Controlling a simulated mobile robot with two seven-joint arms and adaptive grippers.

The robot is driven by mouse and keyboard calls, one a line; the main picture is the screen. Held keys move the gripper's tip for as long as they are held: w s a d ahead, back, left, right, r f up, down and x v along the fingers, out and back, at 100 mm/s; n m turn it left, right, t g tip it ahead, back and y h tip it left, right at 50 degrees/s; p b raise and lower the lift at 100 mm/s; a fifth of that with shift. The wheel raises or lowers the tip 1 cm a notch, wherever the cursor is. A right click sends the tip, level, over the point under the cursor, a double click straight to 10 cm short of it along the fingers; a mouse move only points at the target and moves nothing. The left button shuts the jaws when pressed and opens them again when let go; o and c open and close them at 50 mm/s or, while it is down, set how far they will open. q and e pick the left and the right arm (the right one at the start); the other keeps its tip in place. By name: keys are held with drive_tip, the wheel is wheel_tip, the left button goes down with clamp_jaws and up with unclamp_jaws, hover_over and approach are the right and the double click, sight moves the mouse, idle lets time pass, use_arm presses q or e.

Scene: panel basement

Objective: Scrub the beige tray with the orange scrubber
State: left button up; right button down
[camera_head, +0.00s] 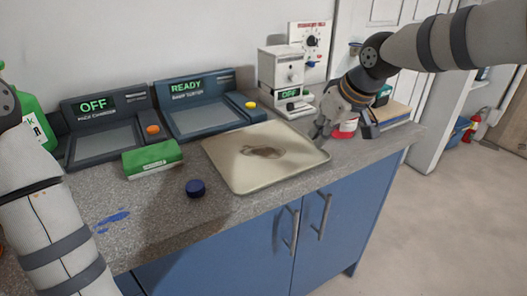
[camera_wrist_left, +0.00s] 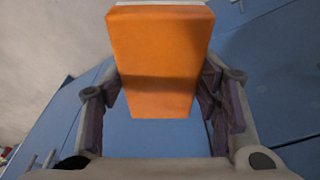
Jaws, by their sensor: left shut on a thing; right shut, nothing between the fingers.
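The beige tray (camera_head: 290,172) lies flat on the grey counter, with a brown stain (camera_head: 262,152) near its middle. The orange scrubber (camera_wrist_left: 158,62) fills the middle of the left wrist view. My left gripper (camera_wrist_left: 160,92) is shut on it, with a dark finger on each side. Blue cabinet fronts show behind it, and no tray shows in that view. In the head view my left arm comes in at the left, but its gripper and the scrubber are out of sight. My right gripper (camera_head: 321,130) is shut and empty at the tray's right end; whether it touches the tray is unclear.
A green-and-white block (camera_head: 152,160) and a dark blue cap (camera_head: 195,188) sit left of the tray. A blue smear (camera_head: 113,218) marks the counter. Two consoles (camera_head: 200,107) and a white device (camera_head: 281,70) stand behind. A red-and-white item (camera_head: 345,130) is near my right gripper.

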drive_tip(key=shift+f, duration=0.75)
